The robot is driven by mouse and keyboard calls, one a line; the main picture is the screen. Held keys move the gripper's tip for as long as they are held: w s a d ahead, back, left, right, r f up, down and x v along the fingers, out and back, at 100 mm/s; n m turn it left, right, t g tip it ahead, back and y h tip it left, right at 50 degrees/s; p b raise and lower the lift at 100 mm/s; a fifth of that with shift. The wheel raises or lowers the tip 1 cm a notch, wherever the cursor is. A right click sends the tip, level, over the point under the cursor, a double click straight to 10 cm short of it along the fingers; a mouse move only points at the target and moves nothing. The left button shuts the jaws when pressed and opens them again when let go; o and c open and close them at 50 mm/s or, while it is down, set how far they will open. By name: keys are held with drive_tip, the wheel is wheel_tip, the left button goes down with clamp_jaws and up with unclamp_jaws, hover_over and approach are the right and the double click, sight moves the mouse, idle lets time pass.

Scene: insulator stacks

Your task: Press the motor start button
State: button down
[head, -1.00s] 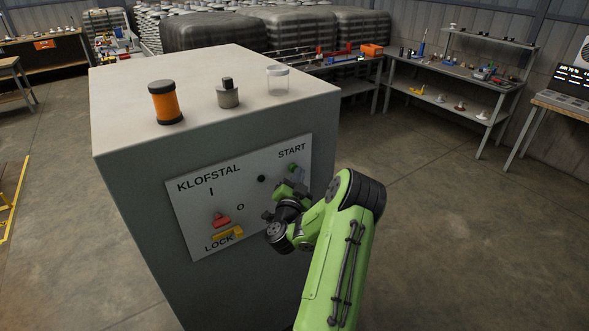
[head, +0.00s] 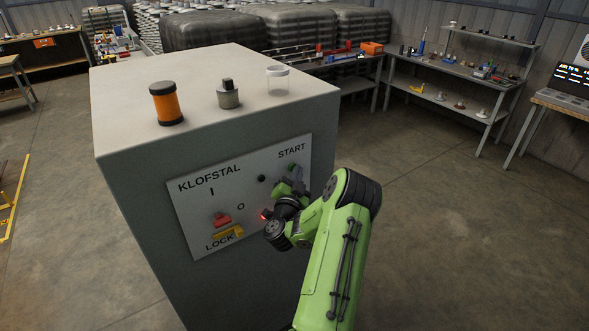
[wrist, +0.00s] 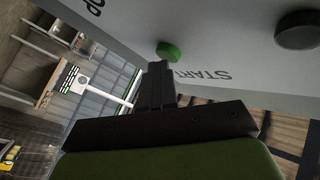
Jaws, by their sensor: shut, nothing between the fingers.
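The green start button (wrist: 168,52) is on the pale panel above the upside-down word START in the wrist view. My gripper (wrist: 158,68) is shut and empty, its dark fingertips right at the button's lower edge. I cannot tell whether they touch it. In the head view my gripper (head: 297,182) is at the panel's right side, just below START, and the button is mostly hidden behind it.
The panel (head: 196,190) also carries a red switch handle (head: 222,219), a yellow lock piece (head: 228,233) and a black knob (head: 261,178). A red glow (head: 265,215) shows beside my wrist. An orange cylinder (head: 166,104) stands on the cabinet top (head: 200,75).

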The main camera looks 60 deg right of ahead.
drive_tip(key=shift+s+a+b, duration=0.4)
drive_tip(key=shift+s+b, duration=0.3)
drive_tip(key=shift+s, duration=0.05)
drive_tip(key=s+b, duration=0.1)
drive_tip(key=s+a+b, duration=0.1)
drive_tip(key=s+b, duration=0.1)
drive_tip(key=s+a+b, duration=0.1)
drive_tip(key=shift+s+a, duration=0.15)
drive_tip(key=shift+s, duration=0.1)
